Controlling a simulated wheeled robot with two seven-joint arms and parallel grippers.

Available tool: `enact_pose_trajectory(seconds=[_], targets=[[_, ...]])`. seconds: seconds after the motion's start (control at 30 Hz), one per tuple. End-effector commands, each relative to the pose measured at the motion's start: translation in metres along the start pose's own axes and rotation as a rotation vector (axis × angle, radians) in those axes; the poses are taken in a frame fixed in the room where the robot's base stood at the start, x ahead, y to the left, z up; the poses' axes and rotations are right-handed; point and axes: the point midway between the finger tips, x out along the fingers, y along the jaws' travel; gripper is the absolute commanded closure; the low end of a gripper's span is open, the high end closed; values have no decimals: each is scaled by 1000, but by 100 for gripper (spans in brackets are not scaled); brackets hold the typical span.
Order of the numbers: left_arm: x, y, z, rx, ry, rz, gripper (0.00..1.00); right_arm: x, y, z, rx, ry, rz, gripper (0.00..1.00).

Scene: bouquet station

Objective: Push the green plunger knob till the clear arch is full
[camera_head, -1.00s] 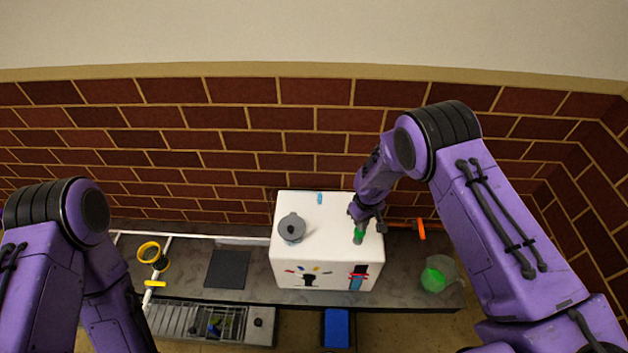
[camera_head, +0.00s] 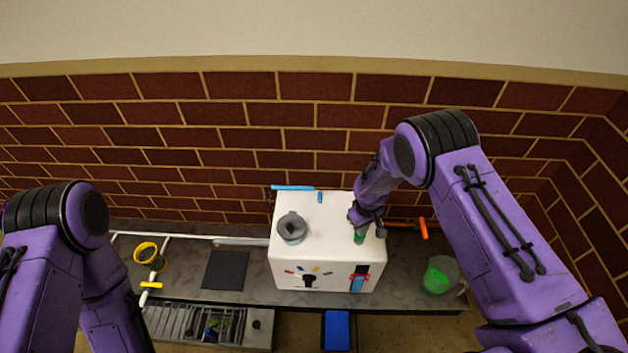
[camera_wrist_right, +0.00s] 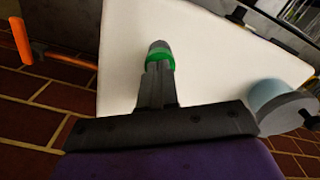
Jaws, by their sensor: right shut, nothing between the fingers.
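The green plunger knob (camera_head: 359,238) stands on top of the white box-shaped machine (camera_head: 330,215), near its right side. My right gripper (camera_head: 362,228) is shut and empty, directly over the knob and mostly covering it in the head view. In the right wrist view, the shut fingers (camera_wrist_right: 157,75) overlap the knob's green band (camera_wrist_right: 160,58); whether they touch cannot be told. The machine's front has a dark slot (camera_head: 359,277) with blue and red in it. I cannot make out the clear arch. My left gripper is out of view.
A grey round hopper (camera_head: 292,228) stands on the machine, left of the knob. An orange-handled tool (camera_head: 423,228) and a jug with green contents (camera_head: 440,275) are to the right. A dark mat (camera_head: 225,270) and yellow ring (camera_head: 147,252) lie left.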

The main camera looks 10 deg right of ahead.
Motion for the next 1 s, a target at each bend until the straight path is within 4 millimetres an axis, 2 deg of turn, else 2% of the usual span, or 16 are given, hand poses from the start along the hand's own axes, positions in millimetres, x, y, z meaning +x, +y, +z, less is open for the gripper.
enact_pose_trajectory(seconds=[0.1, 0.27, 0.77, 1.0], targets=[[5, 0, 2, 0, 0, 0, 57, 7, 0, 0, 0, 0, 0, 100], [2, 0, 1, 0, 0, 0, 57, 4, 0, 0, 0, 0, 0, 100], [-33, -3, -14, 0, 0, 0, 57, -40, 0, 0, 1, 0, -1, 100], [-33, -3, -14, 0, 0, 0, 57, -41, 0, 0, 1, 0, 0, 100]])
